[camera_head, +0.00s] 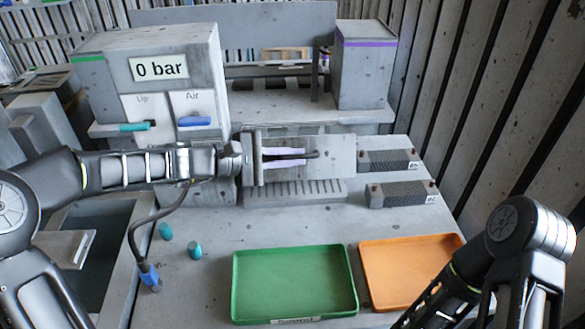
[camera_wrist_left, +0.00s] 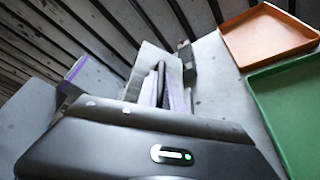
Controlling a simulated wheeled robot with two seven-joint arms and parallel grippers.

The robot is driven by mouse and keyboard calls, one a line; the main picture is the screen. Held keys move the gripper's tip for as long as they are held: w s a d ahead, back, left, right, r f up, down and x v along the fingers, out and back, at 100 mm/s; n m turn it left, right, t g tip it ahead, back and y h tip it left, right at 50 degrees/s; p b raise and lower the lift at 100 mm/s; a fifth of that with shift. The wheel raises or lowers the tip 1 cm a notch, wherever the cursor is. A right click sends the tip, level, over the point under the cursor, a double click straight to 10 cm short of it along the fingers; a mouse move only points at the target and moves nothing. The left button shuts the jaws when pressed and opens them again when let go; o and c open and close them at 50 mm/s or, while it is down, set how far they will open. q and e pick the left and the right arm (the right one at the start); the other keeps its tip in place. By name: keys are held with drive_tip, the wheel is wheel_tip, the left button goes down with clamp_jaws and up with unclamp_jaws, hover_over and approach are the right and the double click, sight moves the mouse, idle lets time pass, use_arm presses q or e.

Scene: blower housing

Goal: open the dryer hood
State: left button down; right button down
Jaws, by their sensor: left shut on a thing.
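The dryer hood (camera_head: 338,158) looks like a flat grey plate over a ribbed grey base (camera_head: 295,192) in the middle of the bench; how far it is raised is hard to tell. My left gripper (camera_head: 304,157) reaches in from the left over the plate. Its pale fingers are shut on a dark bar-like handle (camera_head: 313,154) on the hood. In the left wrist view the fingers (camera_wrist_left: 162,92) close around the dark handle (camera_wrist_left: 160,75), with the pale hood (camera_wrist_left: 147,58) behind. My right arm shows at the lower right, but its gripper is out of the picture.
A grey housing (camera_head: 150,45) reading "0 bar" carries teal and blue levers at left. Two dark ribbed blocks (camera_head: 388,160) (camera_head: 403,193) lie right of the hood. A green tray (camera_head: 293,282) and an orange tray (camera_head: 408,264) are in front. Small teal cylinders (camera_head: 195,250) stand left.

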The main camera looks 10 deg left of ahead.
sight(291, 138)
use_arm(q)
drive_tip(key=shift+w+a+r+p, duration=0.1)
drive_tip(key=shift+w+r+p, duration=0.15)
drive_tip(key=shift+r, duration=0.4)
drive_tip(key=shift+w+a+r+p, duration=0.15)
drive_tip(key=shift+w+r, duration=0.15)
drive_tip(key=shift+r, duration=0.35)
drive_tip(key=shift+w+r+p, duration=0.2)
drive_tip(key=shift+w+r, duration=0.1)
drive_tip(key=shift+r, duration=0.35)
drive_tip(key=c, duration=1.8)
unclamp_jaws()
drive_tip(key=shift+o, duration=0.2)
wheel_tip(291, 138, up, 10)
drive_tip(key=b, duration=0.1)
drive_tip(key=shift+f, duration=0.15)
